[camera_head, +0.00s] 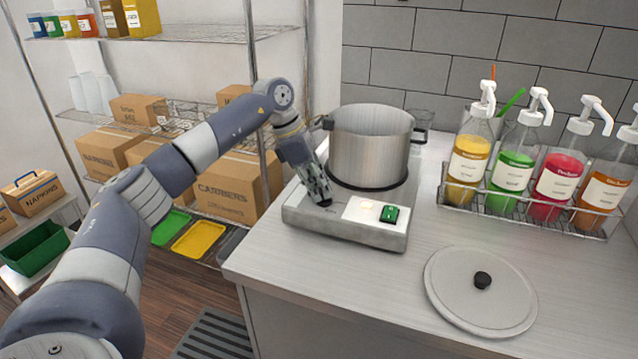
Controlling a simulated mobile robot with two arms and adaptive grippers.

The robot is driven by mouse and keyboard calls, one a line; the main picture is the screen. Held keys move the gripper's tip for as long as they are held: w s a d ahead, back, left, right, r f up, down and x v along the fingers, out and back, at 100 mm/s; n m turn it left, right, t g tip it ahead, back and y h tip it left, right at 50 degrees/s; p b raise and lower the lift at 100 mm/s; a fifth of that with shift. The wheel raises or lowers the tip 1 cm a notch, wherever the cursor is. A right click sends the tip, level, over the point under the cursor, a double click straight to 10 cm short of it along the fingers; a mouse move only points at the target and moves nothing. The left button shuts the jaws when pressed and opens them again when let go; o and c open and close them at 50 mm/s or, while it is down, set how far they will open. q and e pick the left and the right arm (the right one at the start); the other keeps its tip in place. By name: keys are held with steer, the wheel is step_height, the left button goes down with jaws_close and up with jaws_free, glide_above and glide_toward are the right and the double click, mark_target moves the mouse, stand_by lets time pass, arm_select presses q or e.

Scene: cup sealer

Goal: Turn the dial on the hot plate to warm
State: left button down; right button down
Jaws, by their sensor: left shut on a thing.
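The hot plate (297,216) is a flat silver unit on the counter. A steel pot (369,150) with dark side handles stands on it, without its lid. A green lit switch (389,214) and a small pale panel show on the hot plate's front right. My left gripper (324,201) points down at the hot plate's front left and is shut at the place of the dial. The dial is hidden by the fingers, so its setting cannot be read. My right gripper is not in view.
A grey lid (480,290) with a black knob lies on the counter at the front right. A wire rack (520,212) holds several pump bottles behind it. Wire shelves with boxes (227,188) stand on the left. The counter (330,275) before the hot plate is clear.

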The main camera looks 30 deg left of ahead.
arm_select(q)
steer(key=shift+w+r, duration=0.1)
steer(key=shift+r, duration=0.05)
stand_by(0.3)
steer(key=c, duration=1.7)
jaws_free()
steer(key=v, duration=1.2)
steer(key=shift+a, duration=0.1)
